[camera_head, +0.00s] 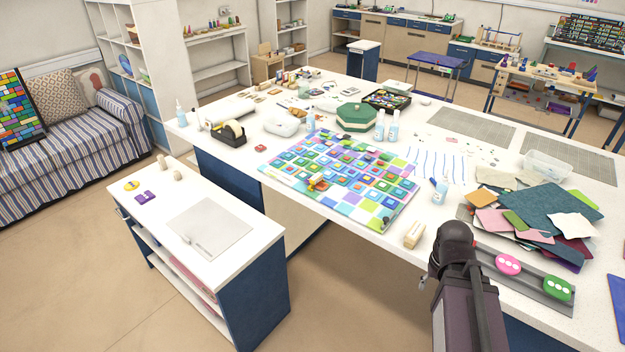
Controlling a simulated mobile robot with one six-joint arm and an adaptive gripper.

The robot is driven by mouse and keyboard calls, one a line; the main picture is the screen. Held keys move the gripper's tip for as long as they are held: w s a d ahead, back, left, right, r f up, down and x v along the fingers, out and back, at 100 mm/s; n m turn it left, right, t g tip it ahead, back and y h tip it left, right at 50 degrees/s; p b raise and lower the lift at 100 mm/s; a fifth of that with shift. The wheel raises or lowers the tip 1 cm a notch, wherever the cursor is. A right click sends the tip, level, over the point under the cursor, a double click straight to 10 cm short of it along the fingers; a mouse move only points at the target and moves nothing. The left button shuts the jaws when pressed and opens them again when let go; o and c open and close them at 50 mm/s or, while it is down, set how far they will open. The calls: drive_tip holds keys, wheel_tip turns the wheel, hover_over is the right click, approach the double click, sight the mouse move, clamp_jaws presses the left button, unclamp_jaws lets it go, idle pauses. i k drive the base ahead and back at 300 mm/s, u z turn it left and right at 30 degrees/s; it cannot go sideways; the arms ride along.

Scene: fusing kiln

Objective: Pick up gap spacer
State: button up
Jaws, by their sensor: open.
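I cannot tell for sure which thing is the gap spacer. A small purple notched piece (145,197) lies on the low white-topped cabinet (240,244) at the left, next to a round yellow piece (131,185). A pale wooden block (414,235) lies near the front edge of the big worktable (365,230). A pink piece (508,264) and a green piece (558,289), each with white dots, sit on a grey strip at the right. My dark arm rises at the bottom right and hides part of the table edge. My gripper does not show clearly.
A colourful glass panel (345,180) covers the table's middle. Glass sheets (540,215) are piled at the right beside a clear tub (548,168). A tape dispenser (229,132) and bottles stand behind. Floor is clear between the cabinet and the sofa (60,165).

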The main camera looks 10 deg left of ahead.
sight(314, 180)
drive_tip(key=i, duration=0.9)
drive_tip(key=z, duration=0.05)
